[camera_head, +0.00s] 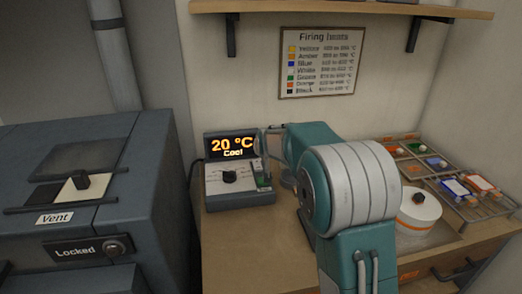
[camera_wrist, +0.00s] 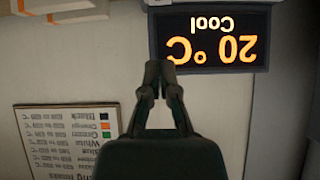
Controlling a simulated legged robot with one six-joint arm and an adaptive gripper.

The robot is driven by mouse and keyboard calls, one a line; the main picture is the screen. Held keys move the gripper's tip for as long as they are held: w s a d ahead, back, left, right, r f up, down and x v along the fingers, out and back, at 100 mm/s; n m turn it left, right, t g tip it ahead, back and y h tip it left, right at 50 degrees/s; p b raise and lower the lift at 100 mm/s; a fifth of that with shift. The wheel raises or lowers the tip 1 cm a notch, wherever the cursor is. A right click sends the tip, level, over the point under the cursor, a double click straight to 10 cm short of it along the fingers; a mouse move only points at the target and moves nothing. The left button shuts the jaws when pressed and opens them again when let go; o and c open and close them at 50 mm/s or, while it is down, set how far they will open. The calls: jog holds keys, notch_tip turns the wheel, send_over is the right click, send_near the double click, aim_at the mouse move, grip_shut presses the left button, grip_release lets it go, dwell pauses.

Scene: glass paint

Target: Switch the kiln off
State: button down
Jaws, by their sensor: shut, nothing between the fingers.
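The kiln controller (camera_head: 228,192) stands on the wooden bench beside the kiln (camera_head: 60,190). A black dial (camera_head: 229,175) sits below the display, and a small green-marked switch (camera_head: 263,181) is at the lower right of the face. My gripper (camera_head: 270,130) is by the upper right edge of the controller, partly hidden by my arm. In the wrist view, my gripper (camera_wrist: 162,72) is shut and empty, beside the upside-down display (camera_wrist: 212,42). The dial and switch are out of the wrist view.
The kiln's vent slider (camera_head: 82,183) and a "Locked" plate (camera_head: 88,247) are at left. A firing chart (camera_head: 321,62) hangs behind, below a shelf (camera_head: 350,8).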

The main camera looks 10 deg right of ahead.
aim_at(258, 164)
jog(key=x, duration=0.4)
jog(key=shift+w+f, duration=0.2)
jog(key=shift+f, duration=0.05)
jog(key=f, duration=0.3)
jog(key=shift+w+f, duration=0.15)
jog(key=shift+w, duration=0.2)
jog(key=shift+f, duration=0.4)
jog(key=shift+w+f, duration=0.1)
jog(key=shift+w, duration=0.05)
jog(key=shift+f+g, duration=0.15)
jog(key=shift+g, duration=0.15)
jog(key=shift+s+f, duration=0.15)
jog(key=shift+s, duration=0.7)
